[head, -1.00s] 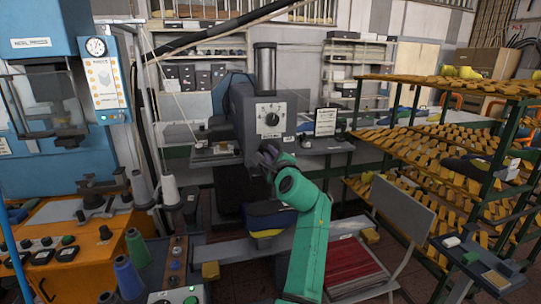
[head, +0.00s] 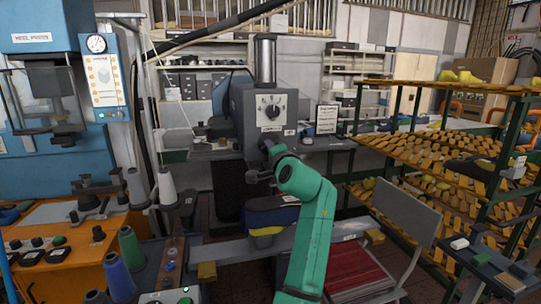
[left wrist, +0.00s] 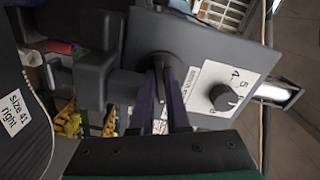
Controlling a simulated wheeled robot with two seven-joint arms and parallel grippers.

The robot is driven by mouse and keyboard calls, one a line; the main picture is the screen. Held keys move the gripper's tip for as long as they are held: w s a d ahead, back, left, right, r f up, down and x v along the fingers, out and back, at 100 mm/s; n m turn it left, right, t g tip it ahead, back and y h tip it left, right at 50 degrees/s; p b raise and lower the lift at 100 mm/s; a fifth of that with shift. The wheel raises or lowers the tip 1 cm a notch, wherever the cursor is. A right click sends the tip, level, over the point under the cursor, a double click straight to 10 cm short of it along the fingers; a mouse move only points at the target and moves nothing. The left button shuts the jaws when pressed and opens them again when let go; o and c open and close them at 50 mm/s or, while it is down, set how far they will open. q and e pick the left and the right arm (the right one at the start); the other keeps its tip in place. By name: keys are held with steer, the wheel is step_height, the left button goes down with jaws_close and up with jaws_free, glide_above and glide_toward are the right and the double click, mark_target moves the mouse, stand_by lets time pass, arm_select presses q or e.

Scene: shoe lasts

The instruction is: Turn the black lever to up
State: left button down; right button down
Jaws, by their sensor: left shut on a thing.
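The black lever (left wrist: 160,97) sits on the dark front panel of a grey machine (head: 242,112). In the left wrist view it runs downward from its round pivot, with its lower part between the two dark fingers. In the head view it is hidden behind my gripper. My left gripper (left wrist: 162,110) is shut on the lever; in the head view it shows just below the machine's dial (head: 264,158). My green left arm reaches up from the bottom. The right gripper is not in view.
A round selector knob (left wrist: 222,97) with numbers is close to the lever. A blue heel press (head: 45,100) stands at the left, with thread spools (head: 132,248) before it. A grey chair-like panel (head: 407,215) and shoe-last racks (head: 435,145) stand at the right.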

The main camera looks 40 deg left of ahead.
arm_select(q)
steer(key=shift+r+n+b, duration=0.25)
steer(key=shift+n+b, duration=0.6)
steer(key=shift+n, duration=0.75)
steer(key=shift+r, duration=0.1)
steer(key=c, duration=1.1)
jaws_free()
steer(key=shift+o, duration=1)
steer(key=shift+s, duration=0.15)
